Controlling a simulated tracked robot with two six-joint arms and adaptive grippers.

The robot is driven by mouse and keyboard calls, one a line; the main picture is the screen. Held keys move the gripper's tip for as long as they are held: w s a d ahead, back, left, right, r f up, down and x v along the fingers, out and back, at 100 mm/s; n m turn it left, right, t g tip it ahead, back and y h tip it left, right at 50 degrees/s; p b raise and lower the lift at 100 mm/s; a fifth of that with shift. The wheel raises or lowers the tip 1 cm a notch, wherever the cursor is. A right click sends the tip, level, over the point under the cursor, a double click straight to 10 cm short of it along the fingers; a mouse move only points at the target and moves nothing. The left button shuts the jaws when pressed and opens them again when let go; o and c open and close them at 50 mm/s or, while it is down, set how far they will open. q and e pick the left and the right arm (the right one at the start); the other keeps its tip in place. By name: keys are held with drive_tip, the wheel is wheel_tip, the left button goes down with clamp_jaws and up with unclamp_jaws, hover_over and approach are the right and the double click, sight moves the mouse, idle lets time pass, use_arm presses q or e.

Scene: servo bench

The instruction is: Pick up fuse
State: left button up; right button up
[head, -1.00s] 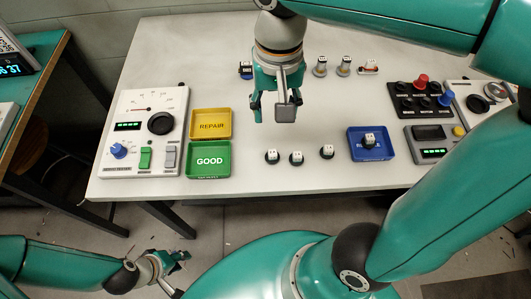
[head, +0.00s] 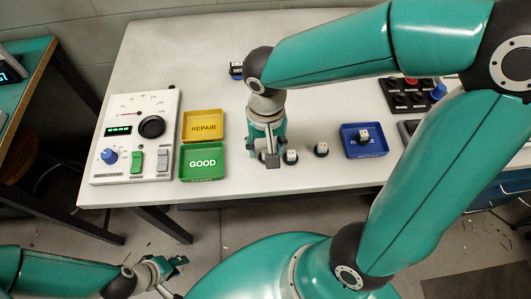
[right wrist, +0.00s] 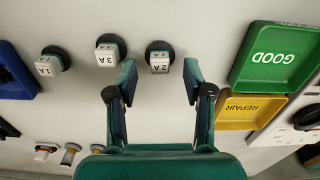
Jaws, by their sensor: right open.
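Several small white-capped fuses stand in dark round bases on the bench. In the right wrist view they are marked 1A (right wrist: 48,65), 3A (right wrist: 107,54) and 2A (right wrist: 160,64). The head view shows two of this row, a middle one (head: 291,156) and a right one (head: 321,149); the leftmost is hidden behind my right gripper. My right gripper (head: 268,158) points down over the row. In the right wrist view it (right wrist: 159,80) is open and empty, the 2A fuse just beyond the gap between its fingertips. My left gripper (head: 170,267) is low, off the bench; its jaws are unclear.
The yellow REPAIR tray (head: 204,139) and green GOOD tray (head: 183,176) lie left of the row. A blue tray (head: 350,150) holding another capped piece (head: 363,136) lies to the right. A meter panel (head: 133,166) stands far left. More small parts (right wrist: 70,153) stand behind.

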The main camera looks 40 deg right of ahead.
drive_tip(key=shift+f, duration=1.45)
drive_tip(key=c, duration=0.6)
drive_tip(key=shift+r, duration=0.15)
